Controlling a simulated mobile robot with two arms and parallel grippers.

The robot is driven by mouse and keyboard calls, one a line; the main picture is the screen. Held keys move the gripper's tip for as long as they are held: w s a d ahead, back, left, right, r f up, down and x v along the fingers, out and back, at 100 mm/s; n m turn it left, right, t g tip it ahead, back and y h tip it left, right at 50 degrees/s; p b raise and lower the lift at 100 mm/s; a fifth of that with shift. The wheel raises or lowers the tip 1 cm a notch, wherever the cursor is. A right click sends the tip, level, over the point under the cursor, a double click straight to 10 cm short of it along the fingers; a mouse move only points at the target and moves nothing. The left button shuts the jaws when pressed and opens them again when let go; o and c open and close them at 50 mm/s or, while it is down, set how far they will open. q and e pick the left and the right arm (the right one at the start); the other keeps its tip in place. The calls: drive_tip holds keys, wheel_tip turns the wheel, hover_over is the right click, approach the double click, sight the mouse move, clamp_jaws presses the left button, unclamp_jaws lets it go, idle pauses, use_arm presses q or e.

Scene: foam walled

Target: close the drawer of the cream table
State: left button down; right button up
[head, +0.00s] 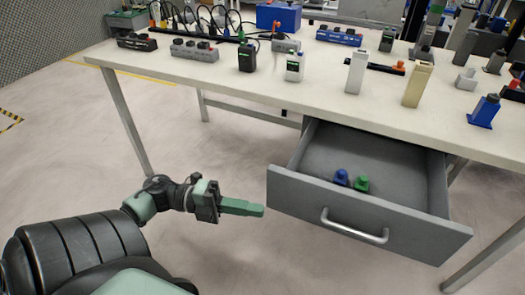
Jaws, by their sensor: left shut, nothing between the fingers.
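The cream table (230,85) spans the upper part of the head view. Its grey drawer (290,195) is pulled out below the tabletop on the right, with a silver bar handle (353,229) on its front panel. Inside the drawer lie a small blue item (342,177) and a small green item (361,184). My left gripper (262,210) is shut and empty. Its fingertips point right and end just left of the left end of the drawer front; I cannot tell whether they touch it. My right gripper is not in view.
Several small devices, power strips and blocks stand on the tabletop, including a blue box (279,17) at the back. A table leg (125,125) stands left of the drawer. The floor in front of the drawer is clear.

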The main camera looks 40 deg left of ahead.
sight(293, 201)
use_arm(q)
drive_tip(key=w+d, duration=0.3)
drive_tip(key=w+d+b, duration=0.1)
drive_tip(key=w+d, duration=0.2)
drive_tip(key=w, duration=0.1)
drive_tip(key=shift+d, duration=0.1)
drive_tip(key=shift+w, duration=0.55)
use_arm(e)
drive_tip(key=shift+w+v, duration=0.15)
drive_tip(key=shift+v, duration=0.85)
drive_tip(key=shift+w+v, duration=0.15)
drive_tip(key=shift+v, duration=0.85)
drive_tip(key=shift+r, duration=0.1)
